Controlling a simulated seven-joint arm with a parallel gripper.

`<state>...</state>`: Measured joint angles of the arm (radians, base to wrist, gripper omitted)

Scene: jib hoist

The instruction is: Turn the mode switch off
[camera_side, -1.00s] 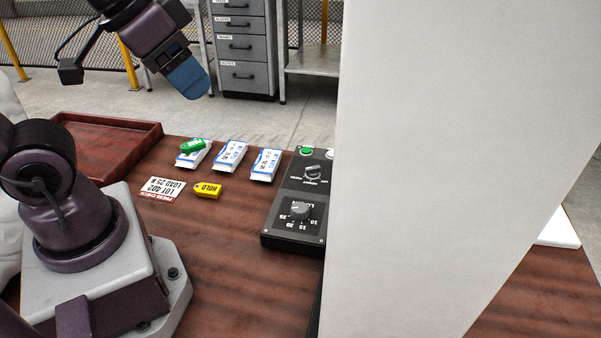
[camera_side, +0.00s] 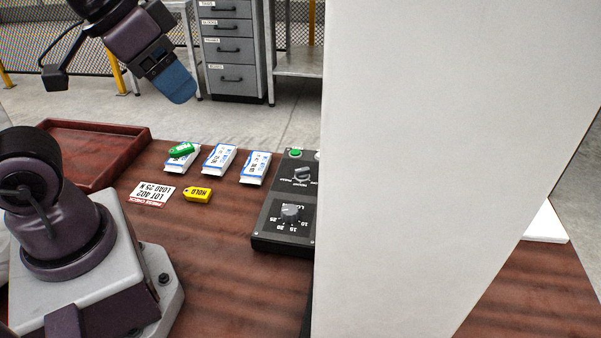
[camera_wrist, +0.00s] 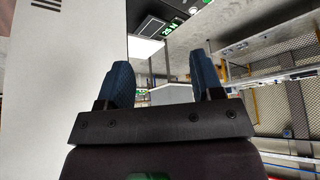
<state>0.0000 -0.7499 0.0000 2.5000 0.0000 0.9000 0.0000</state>
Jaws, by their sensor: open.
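My gripper (camera_side: 181,90) is in the air at the upper left, well away from the box. In the wrist view its two blue fingers (camera_wrist: 157,85) stand apart with nothing between them. The mode switch is not in the wrist view.
A large pale column (camera_side: 420,150) hides the box's right edge. A green button (camera_side: 295,153) sits at the box's top. Several white packets (camera_side: 219,159), a green tag (camera_side: 181,149), a yellow HOLD tag (camera_side: 198,194), a printed card (camera_side: 152,194) and a red tray (camera_side: 128,159) lie left.

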